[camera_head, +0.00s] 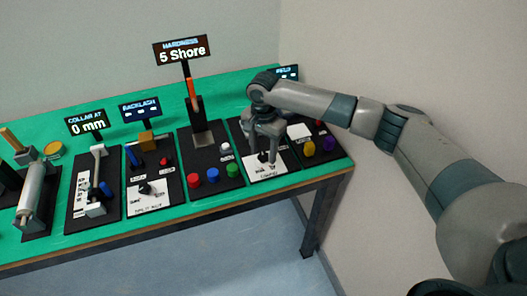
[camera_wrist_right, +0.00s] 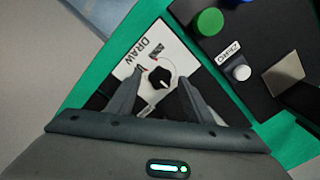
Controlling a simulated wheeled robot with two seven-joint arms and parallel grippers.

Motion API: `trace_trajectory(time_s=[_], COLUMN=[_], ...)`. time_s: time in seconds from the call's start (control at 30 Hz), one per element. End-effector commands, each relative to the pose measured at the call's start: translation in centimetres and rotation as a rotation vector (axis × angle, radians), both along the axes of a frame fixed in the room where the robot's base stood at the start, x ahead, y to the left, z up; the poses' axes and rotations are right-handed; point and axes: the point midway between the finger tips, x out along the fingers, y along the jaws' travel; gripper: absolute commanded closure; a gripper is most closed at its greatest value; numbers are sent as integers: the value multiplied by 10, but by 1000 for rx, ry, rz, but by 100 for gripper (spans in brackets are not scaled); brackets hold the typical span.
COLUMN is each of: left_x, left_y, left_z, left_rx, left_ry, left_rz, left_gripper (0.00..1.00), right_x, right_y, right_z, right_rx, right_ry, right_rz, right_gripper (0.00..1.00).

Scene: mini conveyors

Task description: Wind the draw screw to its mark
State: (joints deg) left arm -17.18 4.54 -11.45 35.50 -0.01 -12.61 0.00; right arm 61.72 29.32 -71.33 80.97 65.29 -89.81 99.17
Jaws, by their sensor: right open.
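The draw screw shows as a black knob (camera_wrist_right: 160,77) on a white card (camera_wrist_right: 133,67) lettered "DRAW" in the right wrist view. A curved line and a small mark are printed around it. In the head view the knob (camera_head: 263,157) is partly hidden by the fingers. My right gripper (camera_head: 264,160) points down over the card with its fingers apart. In the right wrist view my right gripper (camera_wrist_right: 158,92) has one finger on each side of the knob; I cannot tell whether they touch it. My left gripper is not in view.
A hardness stand (camera_head: 200,138) reading "5 Shore", with red, blue and green buttons, stands left of the screw. Yellow (camera_head: 309,149) and purple (camera_head: 326,143) pieces lie right. A sign (camera_head: 289,72) is partly hidden behind my arm. The table's front edge (camera_head: 255,195) is close.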

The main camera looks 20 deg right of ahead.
Motion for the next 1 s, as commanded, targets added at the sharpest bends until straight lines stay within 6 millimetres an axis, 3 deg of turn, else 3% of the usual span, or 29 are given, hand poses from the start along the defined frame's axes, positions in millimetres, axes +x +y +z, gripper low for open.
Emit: trace_trajectory(time_s=[0.03, 0.2, 0.63, 1.0], left_x=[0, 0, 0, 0], left_y=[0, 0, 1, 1], left_z=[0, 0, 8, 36], left_rx=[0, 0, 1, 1], left_ry=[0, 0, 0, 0], left_rz=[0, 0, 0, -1], left_gripper=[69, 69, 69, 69], right_x=[0, 0, 0, -1], right_y=[0, 0, 0, 1], right_z=[0, 0, 2, 4], right_rx=[0, 0, 0, 1], right_ry=[0, 0, 1, 4], right_rz=[0, 0, 46, 267], right_gripper=[56, 95, 94, 94])
